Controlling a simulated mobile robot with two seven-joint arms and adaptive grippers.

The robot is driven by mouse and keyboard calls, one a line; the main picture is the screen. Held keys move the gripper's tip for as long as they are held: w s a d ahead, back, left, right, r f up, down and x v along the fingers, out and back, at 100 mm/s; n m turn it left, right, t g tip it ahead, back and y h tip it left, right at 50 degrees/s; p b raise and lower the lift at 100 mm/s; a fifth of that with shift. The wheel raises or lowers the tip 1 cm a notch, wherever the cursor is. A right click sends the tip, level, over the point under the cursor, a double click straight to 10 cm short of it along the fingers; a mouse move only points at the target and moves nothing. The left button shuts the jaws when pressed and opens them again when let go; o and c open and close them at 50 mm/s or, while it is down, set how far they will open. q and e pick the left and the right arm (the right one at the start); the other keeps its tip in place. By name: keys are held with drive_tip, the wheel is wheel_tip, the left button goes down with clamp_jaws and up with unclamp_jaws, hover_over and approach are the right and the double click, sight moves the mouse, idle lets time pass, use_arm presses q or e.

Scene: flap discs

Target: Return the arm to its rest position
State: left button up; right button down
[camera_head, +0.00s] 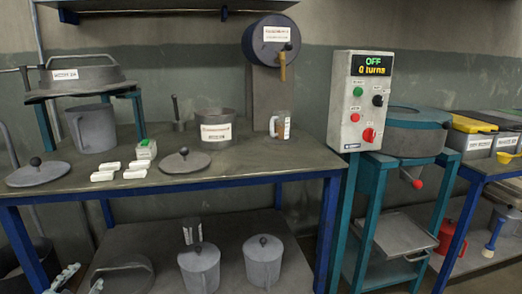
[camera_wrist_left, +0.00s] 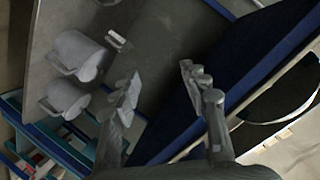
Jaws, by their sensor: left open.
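My left gripper (camera_head: 82,279) shows at the bottom left edge of the head view, low down in front of the bench's lower shelf. Only its fingers are in that view; the rest of the arm is cut off. In the left wrist view the two grey fingers of the gripper (camera_wrist_left: 160,82) stand apart with nothing between them. My right gripper is in neither view.
A blue-framed bench (camera_head: 255,174) carries a jug (camera_head: 92,130), a pot (camera_head: 216,130), white blocks and lids. Lidded grey jugs (camera_head: 200,270) stand on its lower shelf (camera_head: 225,239). A control box (camera_head: 360,100) reads "OFF, 0 turns". A teal-framed machine (camera_head: 410,135) stands right.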

use_arm(q)
drive_tip(key=s+d+f+n+g, duration=0.1)
drive_tip(key=s+d+f+g, duration=0.2)
drive_tip(key=s+d+f, duration=0.2)
drive_tip(key=s+d+f+n+g+h, duration=0.1)
drive_tip(key=s+d+f+g, duration=0.3)
drive_tip(key=s+f, duration=0.6)
drive_tip(key=s+d+f+n+g+h, duration=0.1)
drive_tip(key=s+d+f+n+g, duration=0.1)
drive_tip(key=s+d+f+g, duration=0.2)
drive_tip(key=s+d+f+p, duration=0.1)
drive_tip(key=s+d+f, duration=0.1)
drive_tip(key=s+f, duration=0.1)
drive_tip(key=shift+s+f, duration=0.25)
drive_tip(key=shift+f, duration=0.55)
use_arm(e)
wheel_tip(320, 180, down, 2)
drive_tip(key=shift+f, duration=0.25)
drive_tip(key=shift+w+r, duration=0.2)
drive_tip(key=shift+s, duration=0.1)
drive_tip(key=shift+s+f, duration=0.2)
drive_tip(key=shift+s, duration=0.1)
